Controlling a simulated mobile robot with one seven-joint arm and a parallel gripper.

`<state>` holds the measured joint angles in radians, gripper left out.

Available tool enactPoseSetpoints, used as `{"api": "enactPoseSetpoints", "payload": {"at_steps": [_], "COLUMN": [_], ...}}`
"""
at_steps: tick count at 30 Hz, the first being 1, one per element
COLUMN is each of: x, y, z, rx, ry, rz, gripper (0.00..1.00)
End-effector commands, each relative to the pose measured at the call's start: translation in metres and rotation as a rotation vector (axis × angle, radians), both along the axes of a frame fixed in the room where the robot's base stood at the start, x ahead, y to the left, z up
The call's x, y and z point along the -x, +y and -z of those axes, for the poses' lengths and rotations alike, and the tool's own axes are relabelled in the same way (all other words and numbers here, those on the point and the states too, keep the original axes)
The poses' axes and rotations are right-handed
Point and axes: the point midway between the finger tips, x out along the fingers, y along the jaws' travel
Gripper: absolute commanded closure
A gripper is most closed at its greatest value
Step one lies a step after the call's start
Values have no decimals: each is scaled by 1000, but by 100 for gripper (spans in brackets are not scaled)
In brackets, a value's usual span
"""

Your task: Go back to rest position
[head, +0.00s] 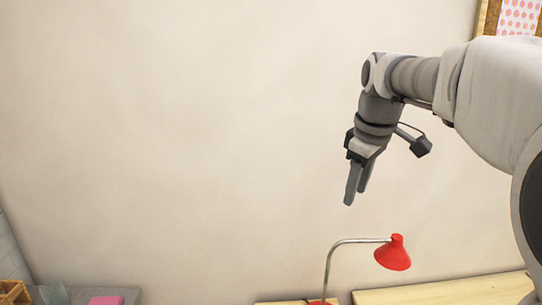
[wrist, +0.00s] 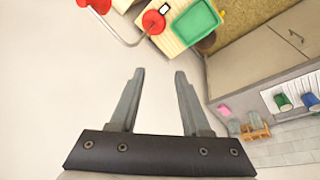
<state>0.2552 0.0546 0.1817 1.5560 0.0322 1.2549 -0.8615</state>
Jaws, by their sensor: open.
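My gripper (head: 357,183) hangs in the air in the head view, fingers pointing down, in front of the bare wall. In the wrist view my gripper (wrist: 160,100) has its two fingers apart, with nothing between them. A red desk lamp (head: 393,254) stands below and to the right of the fingertips, apart from them. The lamp also shows in the wrist view, with its red base (wrist: 153,22) at the top. No inkpad can be made out for certain in either view.
A wooden surface (head: 440,291) runs along the bottom right. A pink item (head: 106,300) and a wooden crate (head: 14,292) sit at the bottom left. A green-topped item (wrist: 195,22) lies near the lamp base. The air left of my arm is free.

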Motion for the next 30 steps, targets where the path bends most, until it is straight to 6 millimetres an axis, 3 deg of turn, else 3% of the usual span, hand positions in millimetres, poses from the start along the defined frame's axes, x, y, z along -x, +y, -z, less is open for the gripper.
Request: {"api": "enactPoseSetpoints", "payload": {"at_steps": [11,21,30], "x": [96,177,223], "y": [20,26,28], "z": [23,70,113], "rx": [-49,-158,-257], "ry": [-82,-156,-191], "rz": [291,547,703], "gripper": [53,53,53]}}
